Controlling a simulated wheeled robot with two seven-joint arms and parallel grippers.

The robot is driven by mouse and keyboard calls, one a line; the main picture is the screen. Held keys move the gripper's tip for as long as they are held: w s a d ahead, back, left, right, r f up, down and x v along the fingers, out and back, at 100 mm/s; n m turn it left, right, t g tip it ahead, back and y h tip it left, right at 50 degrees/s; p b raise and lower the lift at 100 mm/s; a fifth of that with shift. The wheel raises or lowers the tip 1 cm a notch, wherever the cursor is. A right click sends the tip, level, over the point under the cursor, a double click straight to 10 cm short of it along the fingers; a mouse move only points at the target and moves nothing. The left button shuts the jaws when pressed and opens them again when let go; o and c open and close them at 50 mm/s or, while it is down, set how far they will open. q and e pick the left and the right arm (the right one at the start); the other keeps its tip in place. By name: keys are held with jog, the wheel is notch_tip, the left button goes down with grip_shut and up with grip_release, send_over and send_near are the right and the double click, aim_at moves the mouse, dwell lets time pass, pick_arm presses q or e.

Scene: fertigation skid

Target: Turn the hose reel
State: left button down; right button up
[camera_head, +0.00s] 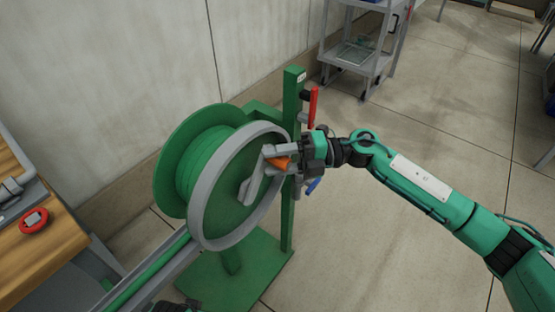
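The hose reel (187,172) stands at centre left, a green drum with wound green hose and a grey rim on its near side. A grey crank arm (249,188) crosses its face from the lower left up to an orange handle (279,163) near the right of the rim. My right gripper (277,158) comes in from the right, with its fingers around the orange handle and seemingly closed on it. The fingers partly hide the handle. My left gripper cannot be made out; only a small dark part shows at the bottom edge.
A green post (290,215) and base plate (246,275) carry the reel. A red lever (313,105) and a blue one (313,186) are close to my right gripper. A wooden bench (50,242) with a red knob stands left. A grey cart (357,55) stands behind; floor at right is clear.

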jog(key=shift+d, duration=0.1)
jog(key=shift+w+d, duration=0.1)
jog(key=shift+d, duration=0.1)
pick_arm(q)
jog(key=shift+w+b+v, duration=0.15)
jog(key=shift+b+v, duration=0.15)
jog(key=shift+v, duration=0.4)
jog(key=shift+w+b+v, duration=0.1)
jog(key=shift+b+v, duration=0.2)
jog(key=shift+v, duration=0.4)
pick_arm(e)
jog(key=w+d, duration=0.2)
jog(key=d, duration=1.1)
jog(key=shift+r, duration=0.4)
